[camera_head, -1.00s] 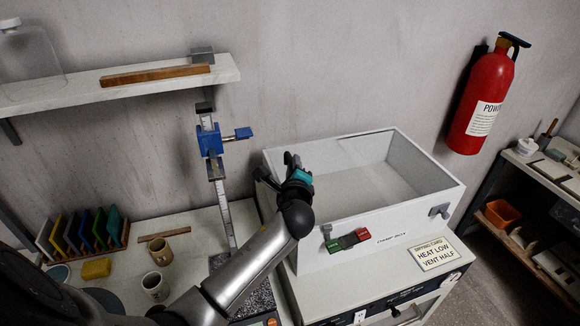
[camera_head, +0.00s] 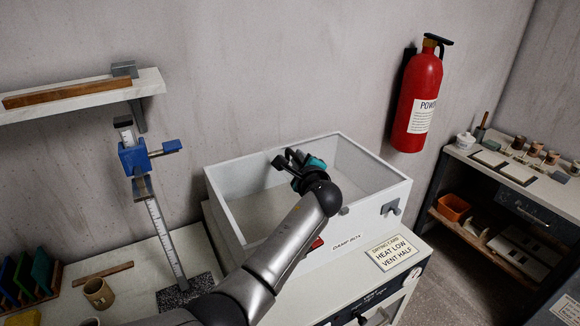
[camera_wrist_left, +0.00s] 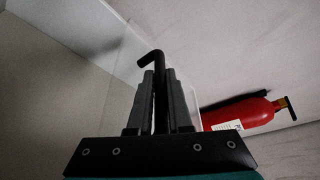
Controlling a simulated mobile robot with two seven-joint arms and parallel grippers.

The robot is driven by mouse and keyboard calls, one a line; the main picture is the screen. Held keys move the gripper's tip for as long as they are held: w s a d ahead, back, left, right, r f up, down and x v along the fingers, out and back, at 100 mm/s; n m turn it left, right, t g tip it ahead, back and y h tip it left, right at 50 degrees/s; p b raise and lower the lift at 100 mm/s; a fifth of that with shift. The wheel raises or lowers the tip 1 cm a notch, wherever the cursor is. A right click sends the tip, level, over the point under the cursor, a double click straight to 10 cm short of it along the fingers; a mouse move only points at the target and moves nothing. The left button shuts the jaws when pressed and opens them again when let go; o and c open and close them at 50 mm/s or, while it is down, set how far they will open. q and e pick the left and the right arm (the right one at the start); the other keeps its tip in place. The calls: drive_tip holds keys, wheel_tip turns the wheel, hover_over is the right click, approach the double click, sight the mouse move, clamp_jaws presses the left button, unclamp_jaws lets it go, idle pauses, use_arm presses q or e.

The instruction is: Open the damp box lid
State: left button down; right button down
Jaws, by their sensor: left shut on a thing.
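The damp box (camera_head: 345,240) is a white, labelled box on the bench at the centre; its pale interior shows from above. My left gripper (camera_head: 292,162) is over the box's top, with my arm crossing its front wall. In the left wrist view, the gripper (camera_wrist_left: 160,88) is shut on a thin black hooked handle (camera_wrist_left: 151,57), whose bent tip sticks out beyond the fingers. A clear pane (camera_wrist_left: 118,78), seemingly the lid, shows behind the fingers. I cannot tell from the head view how far it is open. My right gripper is not in view.
A blue height gauge (camera_head: 133,158) stands left of the box, with a cup (camera_head: 98,293) nearby. A wall shelf (camera_head: 85,97) is above left. A red extinguisher (camera_head: 418,100) hangs behind right. A dark shelf unit (camera_head: 515,205) stands at right.

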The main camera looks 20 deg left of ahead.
use_arm(q)
drive_tip(key=shift+d, duration=0.1)
drive_tip(key=c, duration=1.1)
unclamp_jaws()
drive_tip(key=v, duration=1.5)
drive_tip(key=shift+d+r+p, duration=0.1)
drive_tip(key=shift+p, duration=0.25)
drive_tip(key=shift+s, duration=0.1)
